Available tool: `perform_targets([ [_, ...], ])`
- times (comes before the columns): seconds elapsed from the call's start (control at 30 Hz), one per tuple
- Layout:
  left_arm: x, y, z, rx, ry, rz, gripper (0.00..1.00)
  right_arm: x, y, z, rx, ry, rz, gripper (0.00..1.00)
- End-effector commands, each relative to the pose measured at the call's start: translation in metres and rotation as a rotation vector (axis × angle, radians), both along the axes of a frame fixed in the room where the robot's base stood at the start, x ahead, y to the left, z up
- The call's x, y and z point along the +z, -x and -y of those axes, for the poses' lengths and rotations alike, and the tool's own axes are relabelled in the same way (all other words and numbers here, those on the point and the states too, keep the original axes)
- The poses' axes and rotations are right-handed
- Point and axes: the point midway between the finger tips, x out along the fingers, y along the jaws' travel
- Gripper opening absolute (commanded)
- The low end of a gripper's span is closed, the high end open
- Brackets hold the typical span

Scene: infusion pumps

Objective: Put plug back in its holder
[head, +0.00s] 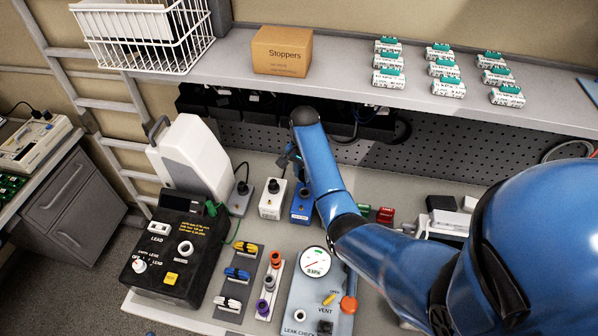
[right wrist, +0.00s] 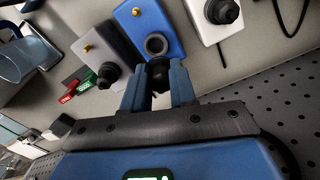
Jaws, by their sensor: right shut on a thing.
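My right gripper (head: 291,158) is above and behind the blue box (head: 299,213) in the head view. In the right wrist view its two blue fingers (right wrist: 159,84) are shut on a black plug (right wrist: 160,72). The plug is partly hidden between the fingers. Just beyond it, the blue box (right wrist: 170,18) shows a round dark ring-shaped holder (right wrist: 156,44) and a brass knob. The plug's tip appears close to the ring; I cannot tell if they touch. My left gripper is not in view.
A white box (head: 270,208) with a black plug stands left of the blue box. A grey box with a black plug (right wrist: 107,75) stands on its other side, near green and red blocks. A gauge panel (head: 300,295) lies in front. The shelf (head: 345,88) overhangs behind.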

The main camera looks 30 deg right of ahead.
Motion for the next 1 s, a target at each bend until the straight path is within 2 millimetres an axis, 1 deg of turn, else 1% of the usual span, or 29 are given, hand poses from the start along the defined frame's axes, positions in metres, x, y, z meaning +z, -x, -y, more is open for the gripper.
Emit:
perform_targets([
  [0.27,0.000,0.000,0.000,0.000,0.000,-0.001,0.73,-0.018,0.000,0.000,-0.013,0.000,-0.001,0.00],
  [0.5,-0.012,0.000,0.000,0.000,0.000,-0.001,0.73,-0.044,0.000,0.000,-0.012,0.001,-0.001,0.00],
  [0.63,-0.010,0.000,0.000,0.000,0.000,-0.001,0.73,-0.042,0.000,0.000,-0.012,0.000,0.000,0.00],
  [1.0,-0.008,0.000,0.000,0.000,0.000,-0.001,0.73,-0.044,0.000,-0.001,-0.013,0.000,0.001,0.00],
])
